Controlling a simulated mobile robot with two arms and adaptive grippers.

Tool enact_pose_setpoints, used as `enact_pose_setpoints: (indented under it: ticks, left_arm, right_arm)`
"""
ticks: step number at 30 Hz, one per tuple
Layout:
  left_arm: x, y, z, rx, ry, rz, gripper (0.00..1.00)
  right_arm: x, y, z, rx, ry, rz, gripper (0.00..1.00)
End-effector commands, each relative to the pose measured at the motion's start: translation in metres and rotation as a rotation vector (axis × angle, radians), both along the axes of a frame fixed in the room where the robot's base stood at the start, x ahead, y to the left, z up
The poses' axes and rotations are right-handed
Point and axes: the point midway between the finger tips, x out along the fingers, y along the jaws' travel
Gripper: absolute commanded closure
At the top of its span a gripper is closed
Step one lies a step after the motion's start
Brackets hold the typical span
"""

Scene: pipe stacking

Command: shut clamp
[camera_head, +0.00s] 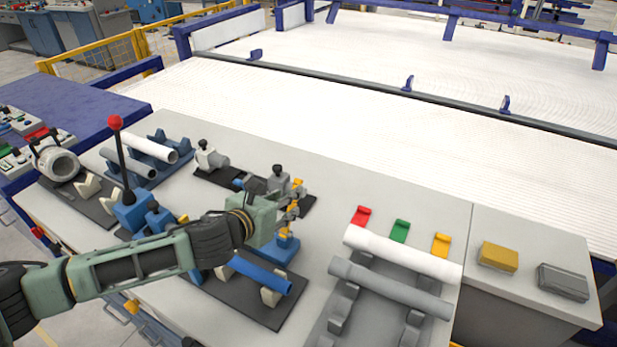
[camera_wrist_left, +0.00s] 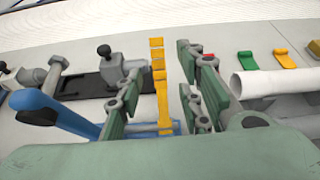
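A grey clamp-like fixture with black knobs stands on a black base (camera_head: 228,187) in the head view. Its left block (camera_head: 208,157) and right block (camera_head: 280,181) stand apart. In the wrist view a grey block with a black knob (camera_wrist_left: 118,68) stands beyond my left finger. My left gripper (camera_wrist_left: 163,95) is open, with a yellow stepped upright (camera_wrist_left: 160,75) showing between its fingers and gaps on both sides. In the head view my left gripper (camera_head: 287,206) is by that upright, above a blue base (camera_head: 272,252). Whether it touches anything is unclear. My right gripper is out of view.
A red-knobbed lever (camera_head: 117,124) stands left. White (camera_head: 402,254) and grey pipes (camera_head: 390,287) lie on a rack at right, near red, green and yellow (camera_head: 441,244) pieces. A blue pipe (camera_head: 258,274) lies below my arm. The white bed (camera_head: 350,130) behind is clear.

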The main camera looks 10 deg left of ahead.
Motion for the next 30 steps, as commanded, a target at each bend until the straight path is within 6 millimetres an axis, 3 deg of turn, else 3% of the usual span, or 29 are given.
enact_pose_setpoints:
  ticks: [4,9,13,17,24,30]
  left_arm:
    - [0.009,-0.001,-0.002,0.018,-0.008,-0.007,0.66]
    - [0.030,-0.010,-0.012,0.015,-0.008,-0.006,0.66]
    - [0.047,-0.018,-0.019,0.015,-0.007,-0.006,0.66]
    - [0.059,-0.022,-0.025,0.013,-0.008,-0.005,0.66]
    - [0.068,-0.025,-0.030,0.014,-0.008,-0.006,0.66]
    - [0.068,-0.025,-0.030,0.013,-0.008,-0.005,0.66]
  right_arm:
    - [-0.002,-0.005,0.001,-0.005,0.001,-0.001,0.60]
    - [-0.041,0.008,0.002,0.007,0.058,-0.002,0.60]
    - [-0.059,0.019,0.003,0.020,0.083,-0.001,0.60]
    - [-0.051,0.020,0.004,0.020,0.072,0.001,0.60]
    - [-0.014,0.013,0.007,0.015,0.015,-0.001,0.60]
    - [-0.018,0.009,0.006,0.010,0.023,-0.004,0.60]
